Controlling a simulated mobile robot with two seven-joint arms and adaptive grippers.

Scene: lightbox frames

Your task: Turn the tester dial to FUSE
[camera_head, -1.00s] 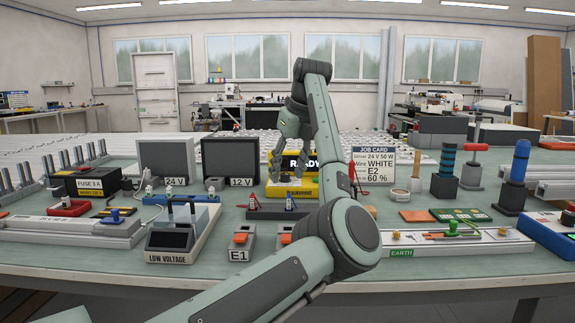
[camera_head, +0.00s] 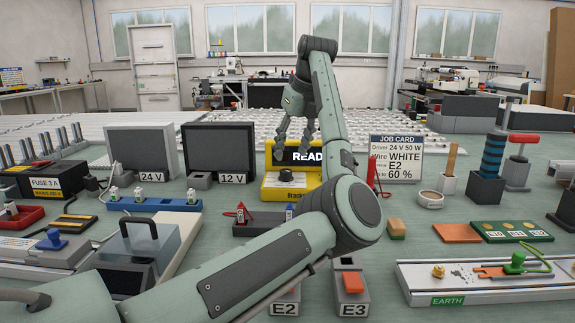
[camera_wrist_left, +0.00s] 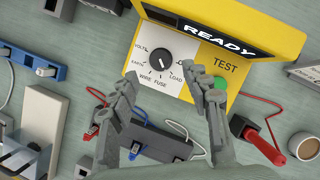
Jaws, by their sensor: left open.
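The yellow tester (camera_head: 268,190) stands mid-table with a black READY display, partly hidden by my left arm in the head view. Its black round dial (camera_wrist_left: 160,60) sits on a white panel in the left wrist view, with labels including WIRE, FUSE and LOAD around it. The dial also shows in the head view (camera_head: 286,175). The dial's exact setting is too small to tell. A green TEST button (camera_wrist_left: 219,83) lies right of it. My left gripper (camera_head: 295,145) is open and empty above the tester; in the wrist view its fingers (camera_wrist_left: 160,80) spread either side below the dial. My right gripper is not in view.
A black holder (camera_wrist_left: 150,140) with red and blue clips lies in front of the tester. A red-handled tool (camera_wrist_left: 272,143) stands to its right. The job card (camera_head: 396,158) stands right.

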